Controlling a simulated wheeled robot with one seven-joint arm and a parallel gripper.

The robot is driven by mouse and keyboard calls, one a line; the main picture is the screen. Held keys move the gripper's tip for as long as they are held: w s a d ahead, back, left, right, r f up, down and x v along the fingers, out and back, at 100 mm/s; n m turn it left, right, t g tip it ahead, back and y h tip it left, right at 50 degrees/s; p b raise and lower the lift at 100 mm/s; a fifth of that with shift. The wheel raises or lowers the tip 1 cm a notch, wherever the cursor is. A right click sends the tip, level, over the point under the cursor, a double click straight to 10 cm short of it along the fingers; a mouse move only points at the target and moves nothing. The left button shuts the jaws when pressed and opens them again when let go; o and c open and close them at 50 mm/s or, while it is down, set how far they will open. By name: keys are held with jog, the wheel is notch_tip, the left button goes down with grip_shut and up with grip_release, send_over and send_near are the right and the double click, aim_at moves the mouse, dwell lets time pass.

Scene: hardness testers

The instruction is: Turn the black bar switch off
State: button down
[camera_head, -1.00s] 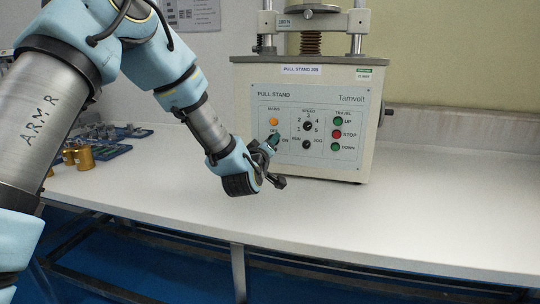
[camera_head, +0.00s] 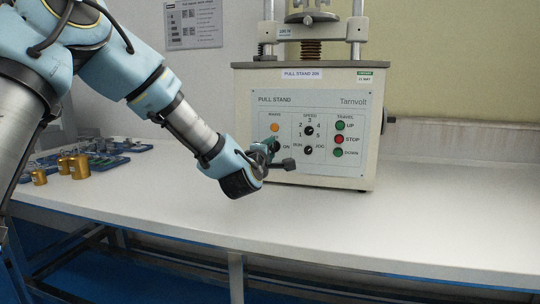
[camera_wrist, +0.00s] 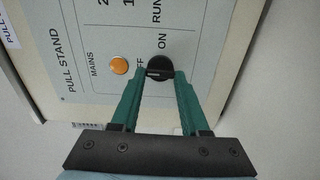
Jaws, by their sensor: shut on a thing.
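The black bar switch (camera_wrist: 159,63) is a round black knob on the grey panel of the pull stand, below the orange MAINS lamp (camera_wrist: 119,65). In the wrist view my gripper (camera_wrist: 159,75) has its two green fingers closed on the knob's bar, one on each side. The ON label shows beside the knob, and the OFF label is partly hidden by a finger. The bar's exact angle is hard to tell. In the head view my gripper (camera_head: 273,144) reaches the panel from the left and partly covers the switch.
The pull stand (camera_head: 360,95) stands on a white bench (camera_head: 400,225). Its panel has a speed knob (camera_head: 308,131), a run/jog knob (camera_head: 308,150) and a red stop button (camera_head: 339,139). Brass weights (camera_head: 78,168) and blue trays stand at the left. The right bench is clear.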

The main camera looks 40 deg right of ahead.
jog(key=shift+n, duration=0.3)
jog(key=shift+c, duration=2)
grip_release()
jog(key=v, duration=1.1)
jog(key=shift+b, duration=0.45)
jog(key=shift+f, duration=0.1)
